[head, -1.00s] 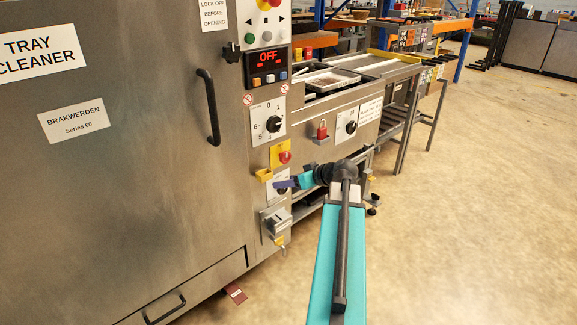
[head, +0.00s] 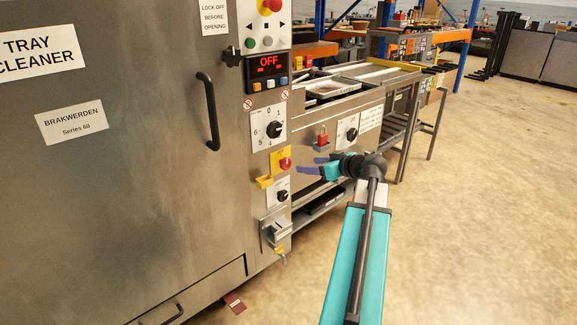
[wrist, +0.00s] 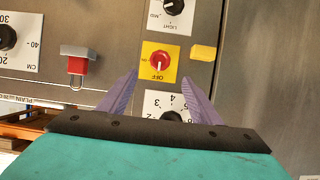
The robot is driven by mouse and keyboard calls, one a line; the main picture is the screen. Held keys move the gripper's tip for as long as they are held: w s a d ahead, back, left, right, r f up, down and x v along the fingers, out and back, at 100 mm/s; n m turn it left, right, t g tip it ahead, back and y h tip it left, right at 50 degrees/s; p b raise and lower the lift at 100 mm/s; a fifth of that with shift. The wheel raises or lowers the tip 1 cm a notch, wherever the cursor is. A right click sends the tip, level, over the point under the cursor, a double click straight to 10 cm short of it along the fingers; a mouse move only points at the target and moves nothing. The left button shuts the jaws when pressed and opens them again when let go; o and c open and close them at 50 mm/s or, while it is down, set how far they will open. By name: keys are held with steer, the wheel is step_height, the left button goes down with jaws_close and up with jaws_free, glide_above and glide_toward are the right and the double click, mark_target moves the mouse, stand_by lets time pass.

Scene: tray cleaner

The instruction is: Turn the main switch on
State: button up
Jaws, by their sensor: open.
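The main switch, a red rotary knob on a yellow plate, is on the front panel of the tray cleaner in the head view (head: 285,163). It also shows in the wrist view (wrist: 160,61), ahead of my gripper (wrist: 160,77) and in line with the gap between the fingers. The knob's handle looks upright there, in line with the OFF mark. In the head view my gripper (head: 306,166) is open and empty, its purple fingers to the right of the switch. The fingers look apart from the switch. The display (head: 267,62) above reads OFF.
A yellow tab (head: 264,182) sticks out beside the switch, with a dial (head: 282,196) below and a numbered dial (head: 274,129) above. A red padlock (head: 322,139) hangs on the conveyor side. A black door handle (head: 208,112) is at left. Floor at right is clear.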

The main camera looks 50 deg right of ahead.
mark_target(287, 164)
steer(key=b+x, duration=0.1)
steer(key=x, duration=1.2)
steer(key=shift+w+b, duration=0.1)
steer(key=shift+b, duration=0.25)
steer(key=shift+a, duration=0.1)
steer(key=c, duration=1)
